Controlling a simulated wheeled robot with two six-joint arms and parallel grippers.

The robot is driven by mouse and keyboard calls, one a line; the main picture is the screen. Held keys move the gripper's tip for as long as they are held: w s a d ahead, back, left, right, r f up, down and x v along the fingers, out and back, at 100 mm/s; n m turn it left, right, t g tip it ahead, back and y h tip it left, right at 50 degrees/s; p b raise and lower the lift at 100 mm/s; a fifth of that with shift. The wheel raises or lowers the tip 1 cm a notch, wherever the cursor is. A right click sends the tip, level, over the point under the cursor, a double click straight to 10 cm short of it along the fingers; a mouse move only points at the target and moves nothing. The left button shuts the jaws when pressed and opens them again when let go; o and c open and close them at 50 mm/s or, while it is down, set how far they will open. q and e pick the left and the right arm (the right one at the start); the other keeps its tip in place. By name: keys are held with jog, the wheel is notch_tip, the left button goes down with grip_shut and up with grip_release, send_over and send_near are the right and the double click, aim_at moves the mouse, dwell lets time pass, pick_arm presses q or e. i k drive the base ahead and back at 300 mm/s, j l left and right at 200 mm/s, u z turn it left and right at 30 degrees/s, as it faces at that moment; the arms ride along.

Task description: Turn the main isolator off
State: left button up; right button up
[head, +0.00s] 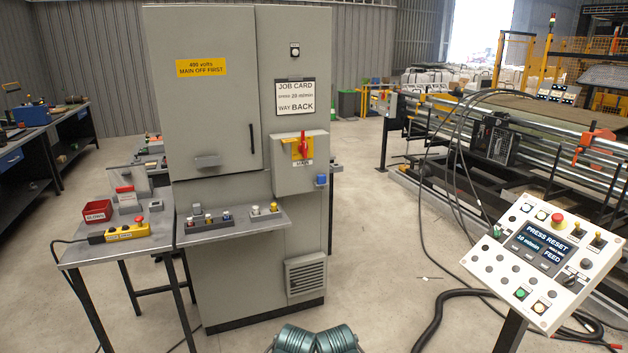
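The main isolator (303,146) is a red rotary handle on a yellow plate. It sits on a grey box (287,180) on the front of the right part of the grey cabinet (220,120). The red handle looks about upright, and a label below it seems to read MAIN. A yellow sign (201,68) on the cabinet door reads "400 volts MAIN OFF FIRST".
A control panel (540,262) stands at right. Cables lie on the floor beside it.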

aim_at(304, 148)
jog(key=i+z, duration=0.1)
jog(key=i, duration=0.4)
jog(key=i+j+z, duration=0.1)
jog(key=i, duration=0.4)
jog(key=i+j+z, duration=0.1)
jog(key=i, duration=0.4)
jog(key=i+j+z, duration=0.1)
jog(key=i, duration=0.4)
jog(key=j, duration=0.1)
